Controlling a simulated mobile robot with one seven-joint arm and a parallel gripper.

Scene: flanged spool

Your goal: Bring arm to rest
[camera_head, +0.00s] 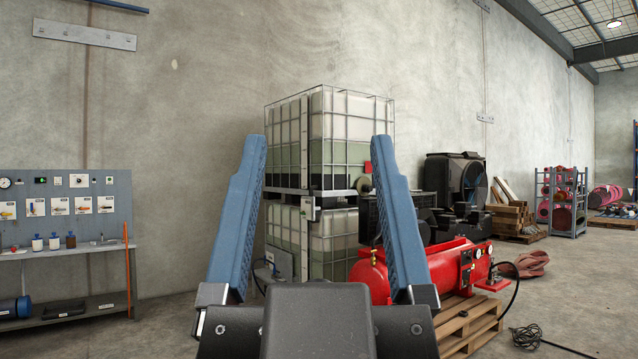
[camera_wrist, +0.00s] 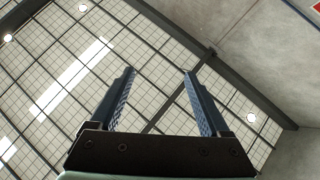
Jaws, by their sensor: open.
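My gripper (camera_head: 317,142) stands upright in the lower middle of the head view, with its two blue fingers spread wide apart and nothing between them. In the wrist view my gripper (camera_wrist: 159,72) is also open and empty, and it points up toward the roof.
Stacked caged tanks (camera_head: 345,125) stand behind the gripper by the wall. A red compressor (camera_head: 440,268) rests on a wooden pallet (camera_head: 470,325) at right. A workbench (camera_head: 70,253) with bottles stands at left. The concrete floor (camera_head: 575,300) at far right is mostly clear, with a black cable.

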